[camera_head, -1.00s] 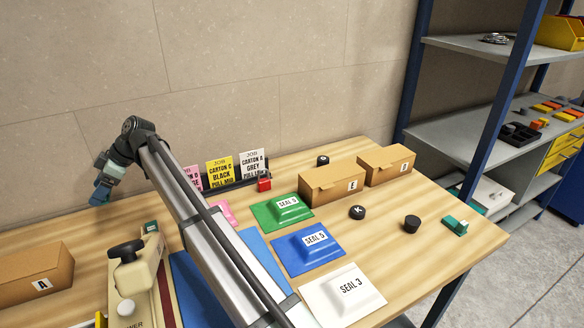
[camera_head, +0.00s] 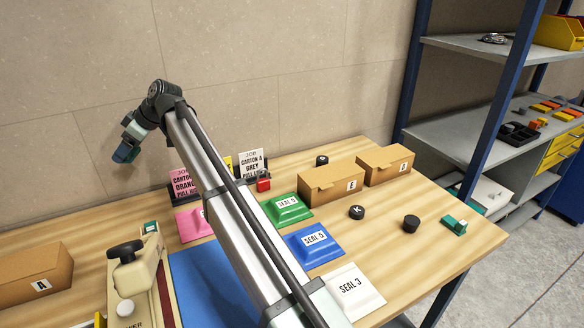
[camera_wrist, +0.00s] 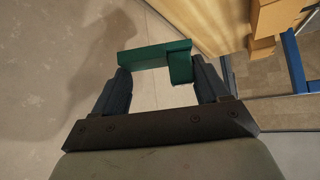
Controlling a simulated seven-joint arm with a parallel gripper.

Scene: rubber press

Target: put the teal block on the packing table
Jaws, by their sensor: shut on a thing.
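My gripper (camera_head: 125,150) is at the left of the head view, raised in front of the wall beyond the table's back edge. It is shut on a teal block (camera_wrist: 150,57), which spans the two fingers in the wrist view. The block looks dark green-teal, with a lower part sticking out near the right finger. In the head view it is small and partly hidden by the fingers. The wooden packing table (camera_head: 385,255) fills the lower middle. Its edge also shows at the top of the wrist view (camera_wrist: 205,20), apart from the block.
Cartons E (camera_head: 330,184) and B (camera_head: 387,165) stand at the back right, carton A (camera_head: 30,278) at the left. Job signs (camera_head: 251,164) stand along the back. Seal pads, black pucks and another green-teal block (camera_head: 455,225) lie around. The right front of the table has bare wood.

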